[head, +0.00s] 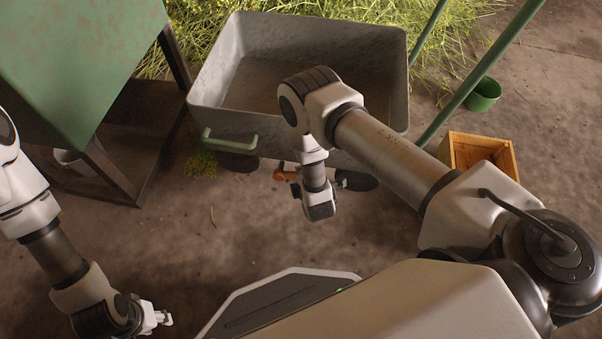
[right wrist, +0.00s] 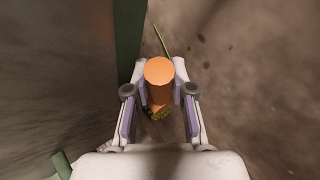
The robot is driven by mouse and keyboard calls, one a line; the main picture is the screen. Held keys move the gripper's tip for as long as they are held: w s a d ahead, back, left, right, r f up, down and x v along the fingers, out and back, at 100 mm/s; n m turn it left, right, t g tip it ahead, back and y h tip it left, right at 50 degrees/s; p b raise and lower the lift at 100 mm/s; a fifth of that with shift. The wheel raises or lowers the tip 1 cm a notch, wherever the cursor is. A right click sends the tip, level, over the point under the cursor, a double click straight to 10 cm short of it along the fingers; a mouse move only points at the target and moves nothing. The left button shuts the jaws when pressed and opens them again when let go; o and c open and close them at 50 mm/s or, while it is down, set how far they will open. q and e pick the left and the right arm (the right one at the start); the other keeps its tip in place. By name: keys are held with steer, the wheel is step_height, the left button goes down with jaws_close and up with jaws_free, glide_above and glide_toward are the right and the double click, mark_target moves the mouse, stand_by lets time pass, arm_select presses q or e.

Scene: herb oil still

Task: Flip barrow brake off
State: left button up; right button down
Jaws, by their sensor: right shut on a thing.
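The barrow (head: 215,85) is a grey open tub with a pale green handle (head: 228,141) at its front left. Its orange brake lever (head: 285,175) shows low at the front, partly hidden behind my right wrist. In the right wrist view the lever's round orange end (right wrist: 159,71) is between the two fingers of my right gripper (right wrist: 160,76), which is shut on it. In the head view the right fingers are hidden by the wrist. My left gripper (head: 162,319) is low at the left, away from the barrow; its finger opening is unclear.
A dark wheel (head: 357,181) is under the barrow. A green cabinet on a dark stand (head: 150,160) is at the left. A wooden box (head: 485,150) and a green pot (head: 483,94) are at the right. Cut herbs lie behind. The floor in front is mostly clear.

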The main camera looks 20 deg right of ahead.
steer(key=c, duration=1)
jaws_free()
